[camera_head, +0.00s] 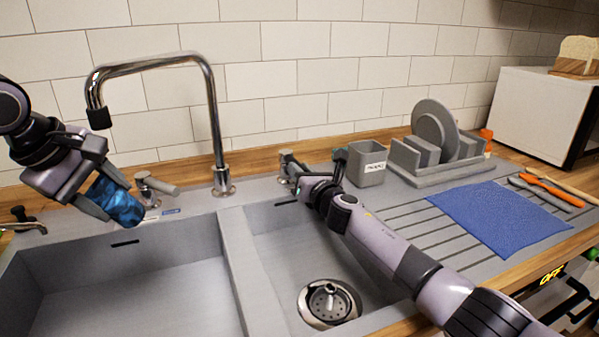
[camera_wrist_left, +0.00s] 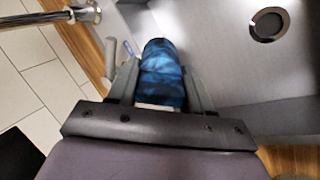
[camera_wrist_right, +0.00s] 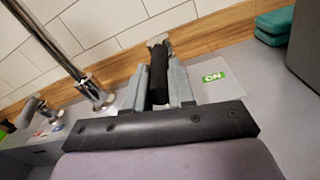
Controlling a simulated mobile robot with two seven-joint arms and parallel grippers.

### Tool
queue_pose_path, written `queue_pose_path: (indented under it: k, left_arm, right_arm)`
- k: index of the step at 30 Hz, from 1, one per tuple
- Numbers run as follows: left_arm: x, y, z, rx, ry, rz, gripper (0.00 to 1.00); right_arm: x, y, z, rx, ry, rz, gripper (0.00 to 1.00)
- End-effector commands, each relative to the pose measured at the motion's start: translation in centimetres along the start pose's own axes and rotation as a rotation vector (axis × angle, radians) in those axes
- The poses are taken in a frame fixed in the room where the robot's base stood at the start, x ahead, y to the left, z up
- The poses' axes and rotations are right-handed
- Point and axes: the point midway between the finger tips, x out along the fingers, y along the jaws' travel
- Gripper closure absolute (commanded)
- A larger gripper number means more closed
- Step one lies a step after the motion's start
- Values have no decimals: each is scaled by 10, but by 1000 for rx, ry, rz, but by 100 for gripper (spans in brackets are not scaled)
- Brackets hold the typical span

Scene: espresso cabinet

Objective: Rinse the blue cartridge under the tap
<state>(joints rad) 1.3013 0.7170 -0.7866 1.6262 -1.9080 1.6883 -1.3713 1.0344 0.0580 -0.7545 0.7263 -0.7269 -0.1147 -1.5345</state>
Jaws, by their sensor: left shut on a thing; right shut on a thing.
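The blue cartridge (camera_head: 118,202) is gripped by my left gripper (camera_head: 100,203) over the back of the left basin. It also shows between the fingers in the left wrist view (camera_wrist_left: 162,75). The tap (camera_head: 213,120) arches leftward, and its black-tipped spout (camera_head: 98,117) hangs above and slightly left of the cartridge. No water stream is visible. My right gripper (camera_head: 298,178) is at the right tap lever (camera_head: 286,162). In the right wrist view its fingers are shut around the lever's dark handle (camera_wrist_right: 159,75), beside a green "ON" label (camera_wrist_right: 213,77).
A second lever (camera_head: 157,184) stands left of the tap base. A grey labelled holder (camera_head: 367,164) and a dish rack (camera_head: 440,172) with plates stand close to my right gripper. A blue cloth (camera_head: 498,217) lies on the drainboard. A divider (camera_head: 240,265) separates the basins.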

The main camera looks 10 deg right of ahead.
Motion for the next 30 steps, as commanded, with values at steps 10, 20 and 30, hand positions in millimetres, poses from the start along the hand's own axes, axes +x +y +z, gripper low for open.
queue_pose_path:
  k: [10, 20, 30]
  left_arm:
    - [0, 0, 0, 0, 0, 1, 83]
    - [0, 0, 0, 0, 0, 1, 83]
    - [0, 0, 0, 0, 0, 1, 83]
  right_arm:
    - [1, -15, 4, -1, 33, 148, 100]
    - [1, -16, 4, -1, 39, 172, 100]
    - [1, -16, 4, -1, 39, 171, 51]
